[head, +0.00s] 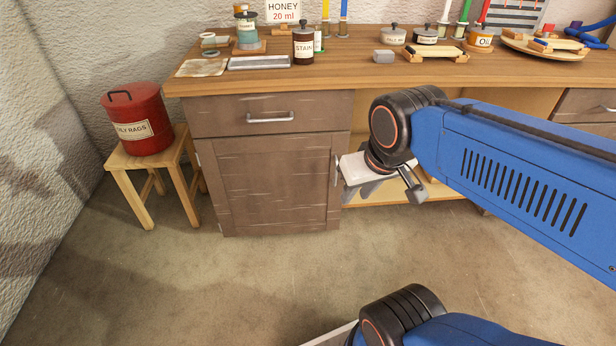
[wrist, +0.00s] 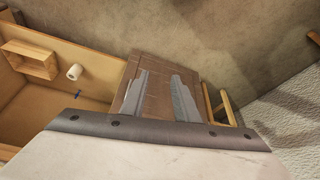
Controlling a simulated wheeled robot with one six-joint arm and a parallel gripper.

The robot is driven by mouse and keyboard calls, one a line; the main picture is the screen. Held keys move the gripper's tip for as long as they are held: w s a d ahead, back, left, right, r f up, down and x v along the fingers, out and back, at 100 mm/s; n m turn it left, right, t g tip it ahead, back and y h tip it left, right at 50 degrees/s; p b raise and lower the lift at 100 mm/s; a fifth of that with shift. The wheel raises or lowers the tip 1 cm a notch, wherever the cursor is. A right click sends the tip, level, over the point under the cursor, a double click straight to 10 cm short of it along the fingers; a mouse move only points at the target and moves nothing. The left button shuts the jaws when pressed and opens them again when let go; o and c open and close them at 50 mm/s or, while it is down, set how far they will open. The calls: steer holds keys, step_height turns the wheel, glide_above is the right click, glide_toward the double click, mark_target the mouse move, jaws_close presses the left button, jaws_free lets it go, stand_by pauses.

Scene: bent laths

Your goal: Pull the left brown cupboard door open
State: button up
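The left brown cupboard door (head: 278,185) is a wooden panel under a drawer and looks shut in the head view. Its upright silver handle (head: 337,169) is at the door's right edge. My gripper (head: 360,190) is just right of that handle, in front of the open bay, partly hidden by my wrist. In the wrist view my gripper (wrist: 160,76) has its two grey fingers apart, with the brown wood (wrist: 156,88) showing between and beyond them. I cannot make out the handle there, nor whether the fingers touch it.
Above the door is a drawer (head: 270,116) with a bar handle. The worktop (head: 350,60) carries jars, a metal tray and tools. A red rag bin (head: 137,118) stands on a wooden stool (head: 155,163) to the left. The floor (head: 220,285) before the door is clear.

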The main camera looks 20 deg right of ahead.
steer(key=w+d+f+m+g+h, duration=0.1)
steer(key=w+d+m, duration=0.15)
steer(key=w, duration=0.45)
steer(key=w+d+m+h, duration=0.1)
steer(key=w+d+m, duration=0.15)
steer(key=w, duration=0.55)
steer(key=m+h, duration=0.1)
steer(key=m, duration=0.4)
glide_above(335, 184)
steer(key=shift+g, duration=0.4)
steer(key=f, duration=2.4)
steer(key=shift+w+d+f, duration=0.1)
steer(key=shift+w+d, duration=0.05)
steer(key=shift+w, duration=0.15)
steer(key=shift+c, duration=0.7)
jaws_close()
